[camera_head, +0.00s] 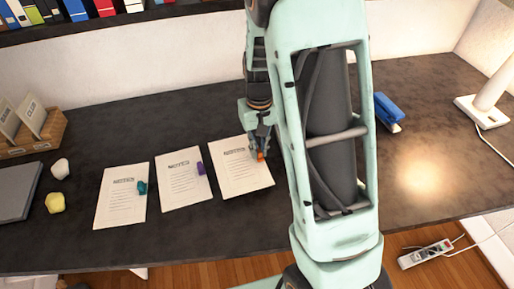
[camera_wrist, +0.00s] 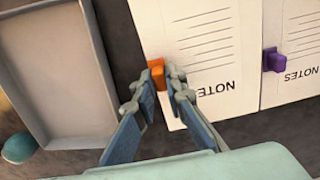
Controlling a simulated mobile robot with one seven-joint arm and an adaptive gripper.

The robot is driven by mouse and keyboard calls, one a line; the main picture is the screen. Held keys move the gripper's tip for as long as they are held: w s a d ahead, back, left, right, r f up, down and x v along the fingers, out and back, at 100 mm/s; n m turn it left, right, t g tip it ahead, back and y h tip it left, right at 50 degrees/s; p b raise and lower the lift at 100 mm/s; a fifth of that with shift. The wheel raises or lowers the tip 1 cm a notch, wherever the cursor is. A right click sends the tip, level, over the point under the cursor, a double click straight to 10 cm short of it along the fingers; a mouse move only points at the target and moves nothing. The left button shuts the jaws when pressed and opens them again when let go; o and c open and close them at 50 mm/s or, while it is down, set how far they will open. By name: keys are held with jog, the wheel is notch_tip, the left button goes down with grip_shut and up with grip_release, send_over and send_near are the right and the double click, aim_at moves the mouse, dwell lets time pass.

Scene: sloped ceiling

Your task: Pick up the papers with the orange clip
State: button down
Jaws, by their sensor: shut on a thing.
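The papers with the orange clip (camera_head: 238,172) lie on the dark desk as the rightmost of three white "NOTES" sheets in the head view. They also show in the wrist view (camera_wrist: 215,60). The orange clip (camera_wrist: 157,72) sits at their edge. My gripper (camera_wrist: 158,88) is shut on the orange clip, with a finger on either side of it. In the head view my gripper (camera_head: 260,147) points down at the clip, which is partly hidden. The papers look flat on the desk.
Papers with a purple clip (camera_head: 186,183) and papers with a teal clip (camera_head: 118,196) lie to the left. A grey tray (camera_wrist: 98,125) is beside the clip in the wrist view. A blue stapler (camera_head: 388,110) and lamp (camera_head: 483,104) stand at right.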

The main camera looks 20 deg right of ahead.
jog(key=s+r+p, duration=0.1)
jog(key=s+r, duration=0.1)
jog(key=r, duration=0.1)
jog(key=s+r+p, duration=0.1)
jog(key=r, duration=0.1)
jog(key=shift+s+d+r+p, duration=0.2)
jog(key=shift+s+d+p, duration=0.05)
jog(key=shift+s+p, duration=0.1)
jog(key=s+d+r+p, duration=0.1)
jog(key=s+r+p, duration=0.1)
jog(key=s, duration=0.7)
jog(key=shift+d+r+p, duration=0.15)
jog(key=shift+r+p, duration=0.2)
jog(key=shift+r, duration=0.3)
jog(key=shift+s+f, duration=0.1)
